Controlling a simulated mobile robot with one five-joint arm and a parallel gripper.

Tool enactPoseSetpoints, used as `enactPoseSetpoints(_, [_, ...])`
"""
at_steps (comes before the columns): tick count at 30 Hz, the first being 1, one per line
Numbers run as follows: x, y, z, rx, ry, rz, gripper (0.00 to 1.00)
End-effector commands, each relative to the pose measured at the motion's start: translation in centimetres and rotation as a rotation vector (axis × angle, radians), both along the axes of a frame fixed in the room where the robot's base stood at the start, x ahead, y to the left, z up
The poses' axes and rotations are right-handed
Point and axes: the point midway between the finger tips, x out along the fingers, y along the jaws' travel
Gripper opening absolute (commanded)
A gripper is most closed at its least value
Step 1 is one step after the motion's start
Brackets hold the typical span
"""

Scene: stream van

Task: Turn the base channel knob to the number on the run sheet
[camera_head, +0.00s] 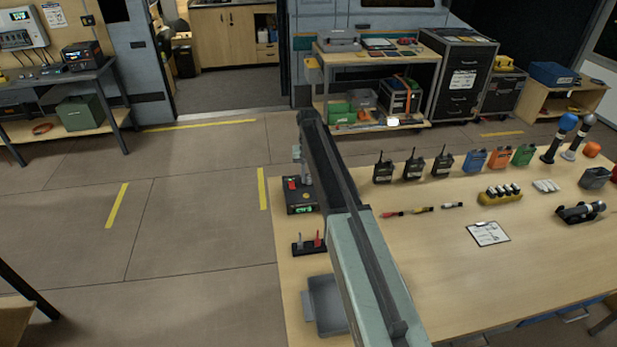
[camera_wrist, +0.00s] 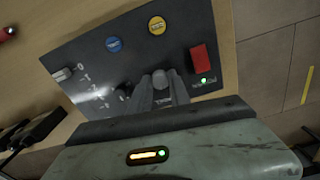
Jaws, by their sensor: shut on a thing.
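The dark base unit (camera_head: 300,195) sits at the near left edge of the wooden table, with a red switch and a green lit display. In the wrist view its panel (camera_wrist: 92,55) fills the upper middle, tilted. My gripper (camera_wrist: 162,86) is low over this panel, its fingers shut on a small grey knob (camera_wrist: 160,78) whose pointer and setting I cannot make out. A dark control (camera_wrist: 122,92) stands left of the fingers, with small white marks farther left. A clipboard sheet (camera_head: 488,234) lies on the table; its writing is too small to read.
The panel also has a blue button (camera_wrist: 114,44), a yellow button (camera_wrist: 157,25) and a red switch (camera_wrist: 203,65). Radios (camera_head: 413,167) stand farther right. Open floor lies left.

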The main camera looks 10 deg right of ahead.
Motion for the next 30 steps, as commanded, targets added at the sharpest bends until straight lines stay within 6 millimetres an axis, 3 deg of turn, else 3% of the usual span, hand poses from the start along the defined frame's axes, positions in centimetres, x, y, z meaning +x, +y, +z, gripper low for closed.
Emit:
enactPoseSetpoints(10, [-0.03, 0.07, -0.01, 0.002, 0.001, -0.127, 0.0])
enactPoseSetpoints(26, [-0.04, 0.06, -0.01, 0.002, 0.002, -0.147, 0.0])
enactPoseSetpoints(27, [-0.04, 0.05, -0.01, 0.002, 0.002, -0.147, 0.31])
enactPoseSetpoints(29, [-0.03, 0.04, -0.01, 0.002, 0.002, -0.147, 0.45])
enactPoseSetpoints(30, [-0.04, 0.03, -0.01, 0.002, 0.001, -0.147, 0.45])
